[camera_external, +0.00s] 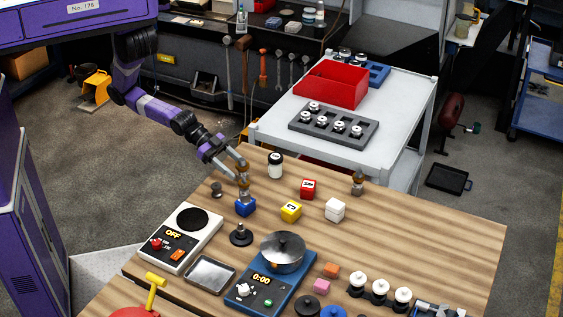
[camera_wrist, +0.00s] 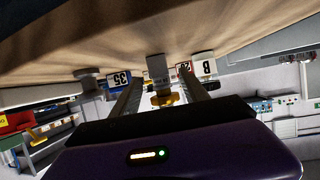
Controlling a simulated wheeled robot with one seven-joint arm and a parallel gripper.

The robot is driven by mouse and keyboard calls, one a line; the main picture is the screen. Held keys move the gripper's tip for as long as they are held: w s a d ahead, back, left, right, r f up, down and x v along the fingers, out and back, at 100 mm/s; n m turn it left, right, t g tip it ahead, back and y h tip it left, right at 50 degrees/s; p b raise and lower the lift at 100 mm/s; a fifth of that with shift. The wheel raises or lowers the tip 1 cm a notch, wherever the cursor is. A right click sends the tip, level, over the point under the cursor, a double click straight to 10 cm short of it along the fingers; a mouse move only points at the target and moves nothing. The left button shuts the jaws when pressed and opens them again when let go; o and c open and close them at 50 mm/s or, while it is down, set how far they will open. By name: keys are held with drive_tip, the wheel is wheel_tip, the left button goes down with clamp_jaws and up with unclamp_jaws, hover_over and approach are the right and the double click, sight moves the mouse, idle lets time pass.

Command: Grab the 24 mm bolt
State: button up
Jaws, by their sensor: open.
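My gripper (camera_external: 241,178) reaches down over the left part of the wooden table, close behind the blue cube (camera_external: 245,207). Its fingers are open. In the wrist view, which shows the table at the top, a grey upright piece with a brass-coloured end (camera_wrist: 158,68) stands between the two fingers (camera_wrist: 160,90). It looks like a bolt; I cannot tell whether the fingers touch it. A similar grey and brown piece (camera_external: 358,183) stands at the right, behind the white cube. A small dark piece (camera_external: 216,189) stands left of my gripper. No size marking is readable on these pieces.
Yellow (camera_external: 291,211), red (camera_external: 308,189) and white (camera_external: 335,209) cubes stand to the right, a lidded jar (camera_external: 275,165) behind.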

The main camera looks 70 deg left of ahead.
sight(243, 174)
drive_tip(key=shift+x, duration=1.85)
drive_tip(key=shift+f, duration=0.1)
clamp_jaws()
drive_tip(key=shift+a, duration=0.1)
